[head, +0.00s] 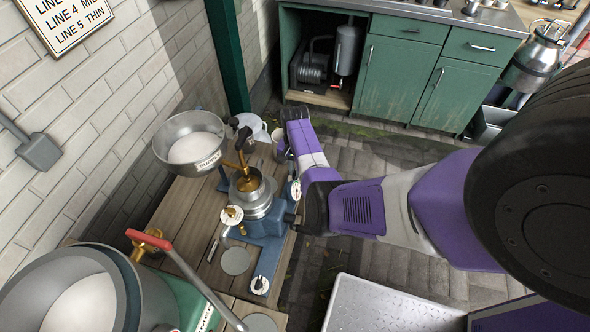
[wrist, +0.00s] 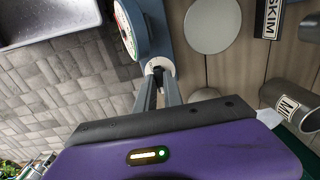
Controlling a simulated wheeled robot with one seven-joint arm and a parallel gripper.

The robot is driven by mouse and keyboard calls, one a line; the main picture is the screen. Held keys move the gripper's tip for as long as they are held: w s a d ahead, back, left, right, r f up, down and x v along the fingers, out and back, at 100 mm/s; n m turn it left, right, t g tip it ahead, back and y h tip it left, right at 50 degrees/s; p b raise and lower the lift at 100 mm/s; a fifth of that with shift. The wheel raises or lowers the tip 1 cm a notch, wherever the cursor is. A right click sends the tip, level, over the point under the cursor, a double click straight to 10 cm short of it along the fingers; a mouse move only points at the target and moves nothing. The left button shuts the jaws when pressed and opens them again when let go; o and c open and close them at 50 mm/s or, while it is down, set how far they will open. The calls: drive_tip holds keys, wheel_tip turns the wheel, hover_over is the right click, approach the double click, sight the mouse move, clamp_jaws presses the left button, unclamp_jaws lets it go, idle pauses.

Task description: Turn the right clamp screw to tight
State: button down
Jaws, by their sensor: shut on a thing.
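In the wrist view, the fingers of my gripper (wrist: 160,82) are shut on the clamp screw (wrist: 161,66), a pale round knob with a dark centre beside the blue base (wrist: 155,30). A round dial with a coloured rim (wrist: 128,28) sits just beside it. In the head view, my wrist reaches the right side of the separator (head: 257,197), a metal body on a blue base. How far the screw is turned is not clear.
A wide metal bowl (head: 191,142) stands at the separator's upper left. A tank with a red lever (head: 185,270) is at lower left. A grey tray (head: 385,305) lies at lower right; green cabinets (head: 400,70) stand behind.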

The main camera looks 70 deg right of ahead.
drive_tip(key=c, duration=1.5)
unclamp_jaws()
drive_tip(key=shift+o, duration=0.2)
drive_tip(key=shift+r, duration=0.1)
wheel_tip(320, 180, up, 8)
drive_tip(key=shift+f, duration=0.2)
